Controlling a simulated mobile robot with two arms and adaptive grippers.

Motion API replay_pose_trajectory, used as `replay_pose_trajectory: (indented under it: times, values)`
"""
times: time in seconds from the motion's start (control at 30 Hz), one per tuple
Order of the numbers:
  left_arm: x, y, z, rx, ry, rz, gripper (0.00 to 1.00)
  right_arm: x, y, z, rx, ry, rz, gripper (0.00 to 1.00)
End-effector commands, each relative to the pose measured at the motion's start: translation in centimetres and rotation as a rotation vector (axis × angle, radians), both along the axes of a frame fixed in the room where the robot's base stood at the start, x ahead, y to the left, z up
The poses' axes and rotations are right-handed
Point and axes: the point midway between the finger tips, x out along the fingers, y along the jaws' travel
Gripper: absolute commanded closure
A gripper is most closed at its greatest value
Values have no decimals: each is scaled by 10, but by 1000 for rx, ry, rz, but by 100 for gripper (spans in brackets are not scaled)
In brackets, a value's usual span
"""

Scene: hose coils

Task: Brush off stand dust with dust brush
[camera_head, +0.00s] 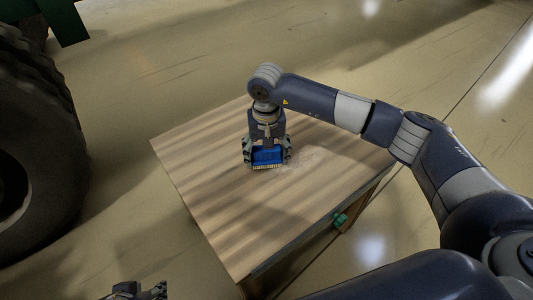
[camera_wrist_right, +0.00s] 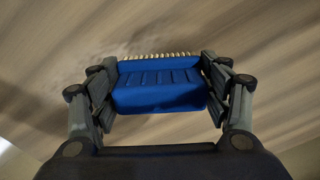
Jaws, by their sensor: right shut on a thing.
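My right gripper (camera_head: 267,158) is shut on the blue dust brush (camera_head: 268,155), with its fingers on either side of the body. The brush also shows in the right wrist view (camera_wrist_right: 160,88), with pale bristles along its far edge. The bristles are at the top of the wooden stand (camera_head: 215,220); I cannot tell if they touch it. A faint pale dust patch (camera_head: 305,157) lies on the stand just right of the brush. Part of my left gripper (camera_head: 138,291) shows at the bottom edge; its jaws are not clear.
A large dark tyre (camera_head: 35,140) stands on the floor left of the stand. A small green part (camera_head: 340,220) sits at the stand's near right edge. The near left part of the stand top is bare. Open floor surrounds the far side.

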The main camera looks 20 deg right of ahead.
Motion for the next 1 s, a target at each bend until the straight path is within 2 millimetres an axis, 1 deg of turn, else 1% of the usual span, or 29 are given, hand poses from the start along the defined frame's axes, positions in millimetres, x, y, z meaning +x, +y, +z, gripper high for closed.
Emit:
replay_pose_trajectory:
  times: [1.0]
  values:
    - [10,-3,2,-9,-41,-3,60,0,0,-2,0,-1,0,49]
